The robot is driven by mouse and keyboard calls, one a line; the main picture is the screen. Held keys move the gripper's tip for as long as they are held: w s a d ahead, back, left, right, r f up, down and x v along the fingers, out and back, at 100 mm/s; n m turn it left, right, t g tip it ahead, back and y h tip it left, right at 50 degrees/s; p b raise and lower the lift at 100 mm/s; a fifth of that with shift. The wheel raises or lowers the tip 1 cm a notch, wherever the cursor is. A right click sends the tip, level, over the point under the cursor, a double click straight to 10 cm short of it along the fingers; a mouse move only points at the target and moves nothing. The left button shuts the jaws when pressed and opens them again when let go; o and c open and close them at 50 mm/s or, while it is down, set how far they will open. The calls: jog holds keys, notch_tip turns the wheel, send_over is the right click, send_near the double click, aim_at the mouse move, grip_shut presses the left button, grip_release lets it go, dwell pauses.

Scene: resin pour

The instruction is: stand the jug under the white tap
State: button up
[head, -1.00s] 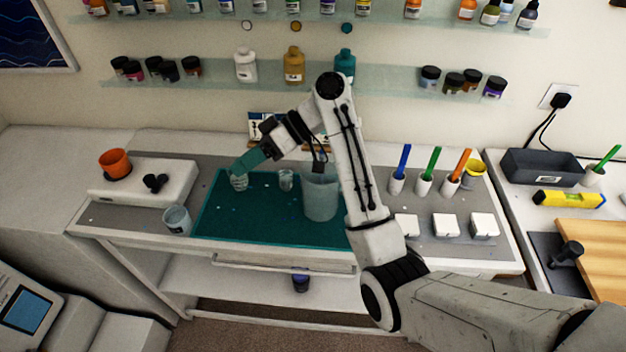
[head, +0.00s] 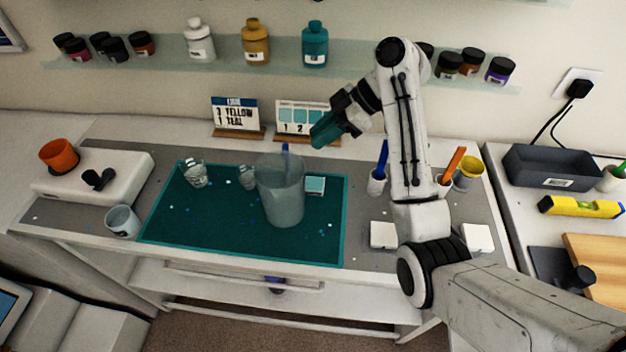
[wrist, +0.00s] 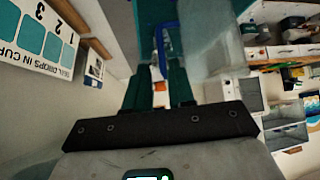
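The jug (head: 281,195), large and translucent grey, stands upright on the teal mat (head: 200,228). A narrow blue part (head: 285,150), apparently its handle, shows at its far rim; a curved blue strip (wrist: 166,42) shows ahead of the fingers in the wrist view, beside the pale jug wall (wrist: 207,40). My gripper (head: 322,132) is above and right of the jug, apart from it. Its teal fingers (wrist: 158,88) have a gap with nothing gripped. A white bottle (head: 199,42) stands on the wall shelf, left of yellow and teal ones; no tap is clearly visible.
Small clear cups (head: 195,174) stand left of the jug, with a grey cup (head: 122,221) at the mat's left. Cards (head: 236,115) stand behind the mat. Blue and orange sticks in holders (head: 376,183) are at right. The front of the mat is mostly clear.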

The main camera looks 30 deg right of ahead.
aim_at(287, 161)
jog(key=shift+b+x, duration=0.3)
jog(key=shift+x, duration=5.2)
jog(key=shift+c, duration=0.2)
jog(key=shift+r, duration=0.1)
grip_shut()
